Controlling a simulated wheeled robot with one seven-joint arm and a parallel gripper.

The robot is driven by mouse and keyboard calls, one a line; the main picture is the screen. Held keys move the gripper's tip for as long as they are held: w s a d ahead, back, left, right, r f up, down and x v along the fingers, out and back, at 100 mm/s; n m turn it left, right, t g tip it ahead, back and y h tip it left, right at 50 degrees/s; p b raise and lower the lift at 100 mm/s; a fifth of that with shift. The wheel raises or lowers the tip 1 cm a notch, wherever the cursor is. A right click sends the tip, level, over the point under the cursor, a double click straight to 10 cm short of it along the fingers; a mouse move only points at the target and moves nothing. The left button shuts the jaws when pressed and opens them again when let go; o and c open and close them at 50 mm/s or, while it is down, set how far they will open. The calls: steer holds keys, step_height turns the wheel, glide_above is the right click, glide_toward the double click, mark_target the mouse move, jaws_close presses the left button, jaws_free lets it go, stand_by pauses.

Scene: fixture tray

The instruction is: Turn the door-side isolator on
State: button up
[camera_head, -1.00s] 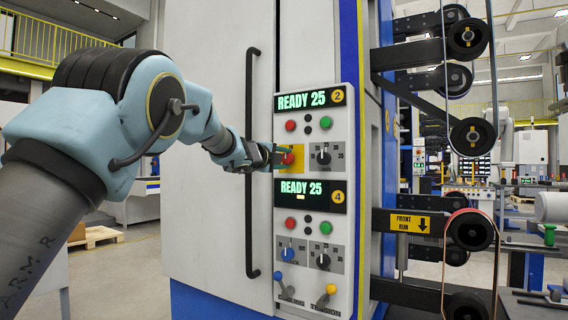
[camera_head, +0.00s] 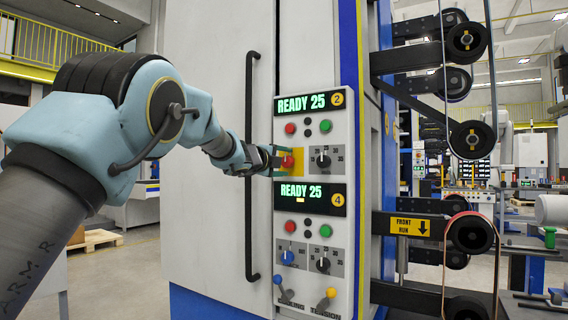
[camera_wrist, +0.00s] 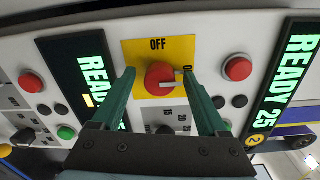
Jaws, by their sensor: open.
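The isolator is a red rotary knob (camera_head: 288,161) on a yellow plate, at the door side of the upper control block. In the wrist view the red knob (camera_wrist: 159,76) sits on its yellow plate (camera_wrist: 130,53) marked OFF. A pale mark on the knob points to the right in that view, toward a small label partly hidden by a finger. In the wrist view my gripper (camera_wrist: 160,92) is open, with one finger on each side of the knob; contact is not visible.
A black selector (camera_head: 323,159) is to the right of the isolator. Below are a blue knob (camera_head: 288,257), another black selector (camera_head: 323,264) and two levers. Red and green buttons sit close around. A long black door handle (camera_head: 252,165) stands just left, behind my wrist.

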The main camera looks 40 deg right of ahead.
steer(key=shift+a, duration=0.1)
steer(key=b+v, duration=0.3)
steer(key=v, duration=0.7)
steer(key=shift+a, duration=0.3)
steer(key=shift+s, duration=0.1)
